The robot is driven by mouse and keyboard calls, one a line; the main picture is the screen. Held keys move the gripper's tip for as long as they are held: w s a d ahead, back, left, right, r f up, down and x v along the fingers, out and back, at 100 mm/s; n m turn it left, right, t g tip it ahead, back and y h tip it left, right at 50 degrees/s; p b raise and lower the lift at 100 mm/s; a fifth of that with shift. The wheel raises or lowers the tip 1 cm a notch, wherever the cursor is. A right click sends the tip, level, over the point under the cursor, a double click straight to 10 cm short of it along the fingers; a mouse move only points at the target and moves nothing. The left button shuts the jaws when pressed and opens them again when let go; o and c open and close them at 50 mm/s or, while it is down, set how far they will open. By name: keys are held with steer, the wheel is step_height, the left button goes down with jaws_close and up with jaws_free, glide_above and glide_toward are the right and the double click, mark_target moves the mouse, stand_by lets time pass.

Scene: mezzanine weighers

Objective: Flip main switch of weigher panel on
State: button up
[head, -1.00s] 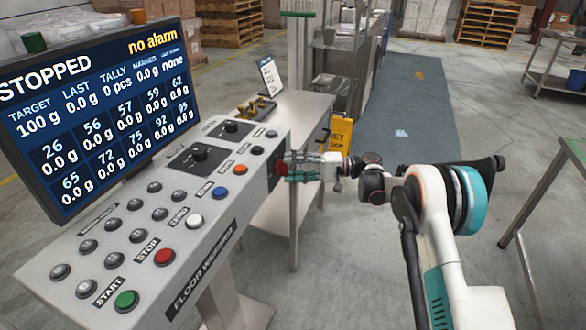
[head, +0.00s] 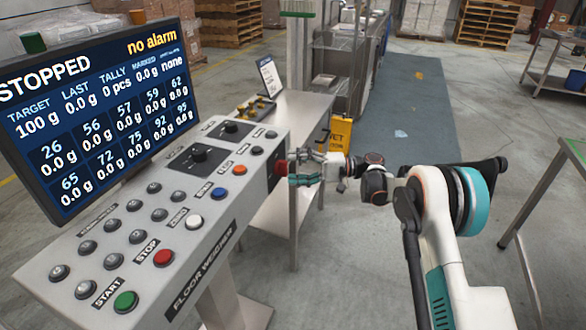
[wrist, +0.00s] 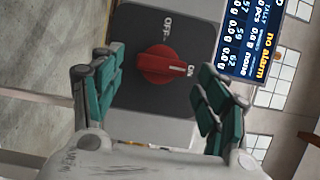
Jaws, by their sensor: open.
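The weigher panel's main switch is a red rotary knob (wrist: 160,66) on a black plate (wrist: 128,25), marked OFF and ON. The white mark on its handle points at the ON label. In the head view the red knob (head: 281,170) shows partly at the right end of the weigher panel (head: 205,262). My gripper (wrist: 160,92) is open, with one teal-padded finger on each side of the knob and clear space between each finger and the knob. In the head view my gripper (head: 291,169) is at the panel's end face. The panel screen (head: 95,110) reads STOPPED and no alarm.
The panel top carries several buttons, including green START (head: 125,301) and red STOP (head: 163,257). A steel table (head: 300,122) stands behind the panel, near my gripper. A yellow wet-floor sign (head: 341,133) is beyond it. Another table frame (head: 545,190) is at the right.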

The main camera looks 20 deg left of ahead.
steer(key=v, duration=1.1)
steer(key=shift+w, duration=0.1)
